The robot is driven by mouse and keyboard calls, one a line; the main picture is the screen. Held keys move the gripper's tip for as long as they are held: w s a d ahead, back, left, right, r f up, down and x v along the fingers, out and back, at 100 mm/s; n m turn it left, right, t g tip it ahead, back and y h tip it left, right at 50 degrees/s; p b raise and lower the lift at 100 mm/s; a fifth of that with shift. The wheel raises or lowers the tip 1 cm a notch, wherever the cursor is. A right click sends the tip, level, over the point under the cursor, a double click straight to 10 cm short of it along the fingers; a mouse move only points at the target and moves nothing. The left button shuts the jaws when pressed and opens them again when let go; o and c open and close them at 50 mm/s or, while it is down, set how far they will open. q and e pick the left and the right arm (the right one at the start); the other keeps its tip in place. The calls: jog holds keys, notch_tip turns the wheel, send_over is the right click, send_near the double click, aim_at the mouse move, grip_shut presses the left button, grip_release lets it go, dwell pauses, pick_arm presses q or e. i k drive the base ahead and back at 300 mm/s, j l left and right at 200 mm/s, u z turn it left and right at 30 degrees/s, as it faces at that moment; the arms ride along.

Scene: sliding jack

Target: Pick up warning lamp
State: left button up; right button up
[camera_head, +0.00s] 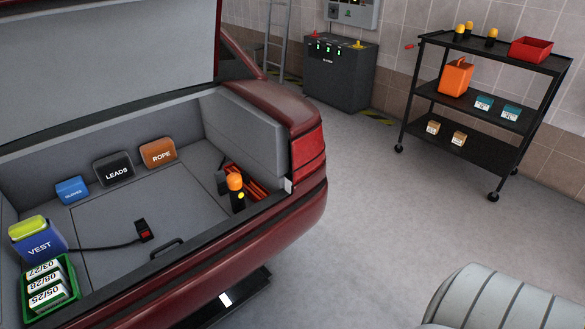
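A warning lamp (236,194) with an orange dome and a dark body stands upright in the right rear corner of the open car trunk (115,214). A small yellow mark shows on its body. It stands beside red parts (257,190), which it partly hides. More lamps with orange or yellow domes, such as one lamp (491,36), stand on the top shelf of the black cart (478,47). Neither of my grippers is in view.
The trunk also holds a blue vest box (39,247), a green crate (69,273) and labelled pouches, including the orange one (158,152). The red bumper (250,255) edges the trunk. A ribbed grey object (500,300) fills the lower right. Floor between car and cart is clear.

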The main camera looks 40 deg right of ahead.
aim_at(234, 180)
jog(key=z, duration=0.85)
jog(key=i+j+u, duration=0.1)
jog(key=i+u, duration=0.3)
jog(key=i, duration=0.15)
